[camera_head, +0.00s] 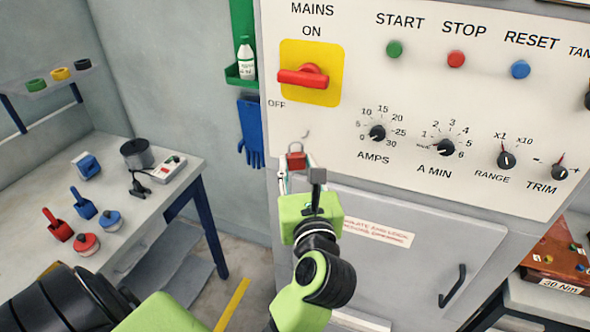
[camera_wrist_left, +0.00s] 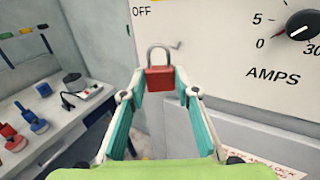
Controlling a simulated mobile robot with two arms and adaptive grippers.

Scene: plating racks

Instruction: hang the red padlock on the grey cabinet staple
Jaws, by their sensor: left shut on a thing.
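The red padlock (camera_head: 297,161) is held upright in front of the white control panel, its grey shackle pointing up. It also shows in the left wrist view (camera_wrist_left: 160,80), between the fingertips. My left gripper (camera_head: 297,169) is shut on the padlock's body; its teal-lined fingers show in the left wrist view (camera_wrist_left: 160,77). A small grey staple (camera_head: 306,134) sticks out of the cabinet face just above and right of the padlock. In the left wrist view the staple (camera_wrist_left: 177,44) appears right of the shackle's top, apart from it. The depth gap is hard to tell. My right gripper is out of view.
The panel carries a red mains switch (camera_head: 303,77) on a yellow plate above the staple and an amps knob (camera_head: 377,133) to its right. Blue gloves (camera_head: 250,132) hang at the cabinet's left side. A cluttered bench (camera_head: 150,210) stands further left.

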